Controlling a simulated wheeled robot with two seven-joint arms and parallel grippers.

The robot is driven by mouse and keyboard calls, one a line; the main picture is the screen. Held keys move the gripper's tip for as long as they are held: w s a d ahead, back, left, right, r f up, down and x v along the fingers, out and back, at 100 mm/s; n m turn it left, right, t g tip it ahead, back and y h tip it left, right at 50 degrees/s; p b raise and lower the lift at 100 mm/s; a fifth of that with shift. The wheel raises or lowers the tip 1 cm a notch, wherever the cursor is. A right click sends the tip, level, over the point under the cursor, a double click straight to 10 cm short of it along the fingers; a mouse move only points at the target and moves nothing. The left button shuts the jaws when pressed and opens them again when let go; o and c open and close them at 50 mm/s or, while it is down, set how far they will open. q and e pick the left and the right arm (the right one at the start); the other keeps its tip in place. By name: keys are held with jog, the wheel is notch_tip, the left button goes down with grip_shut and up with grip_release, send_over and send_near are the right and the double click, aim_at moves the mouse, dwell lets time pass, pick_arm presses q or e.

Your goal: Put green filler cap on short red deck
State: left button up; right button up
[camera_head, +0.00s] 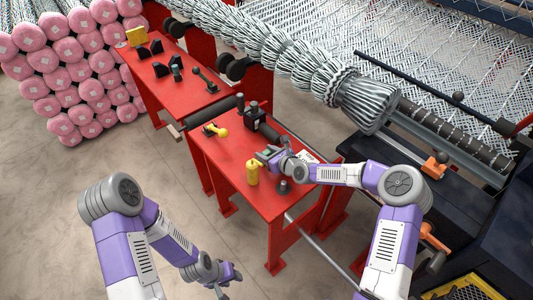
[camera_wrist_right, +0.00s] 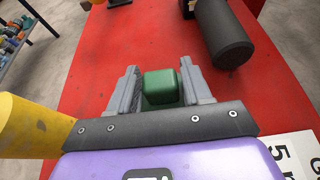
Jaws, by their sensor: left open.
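The green filler cap (camera_wrist_right: 162,88) is a small block between the two fingers of my right gripper (camera_wrist_right: 160,88), which look closed against its sides. In the head view my right gripper (camera_head: 268,155) is over the nearer red deck (camera_head: 228,153), and the cap cannot be made out there. A farther red deck (camera_head: 180,91) stands up and to the left; I cannot tell from labels which deck is called short. From the wrist view I cannot tell whether the cap touches the deck. My left gripper (camera_head: 222,284) is open and empty, low over the floor.
A yellow cylinder (camera_head: 252,172) stands beside my right gripper. A black roller fitting (camera_head: 266,132), a yellow-handled tool (camera_head: 216,130) and a dark knob (camera_head: 284,187) are on the nearer deck. A white sign (camera_wrist_right: 302,152) lies at right. The weaving machine's roll is behind.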

jog(key=shift+o, duration=1.4)
jog(key=shift+r, duration=0.1)
jog(key=shift+d+r, duration=0.1)
jog(key=shift+r, duration=0.1)
jog(key=p+v, duration=0.3)
jog(key=v, duration=0.9)
jog(key=shift+f+p, duration=0.2)
jog(key=shift+p, duration=0.15)
jog(key=shift+s+f, duration=0.1)
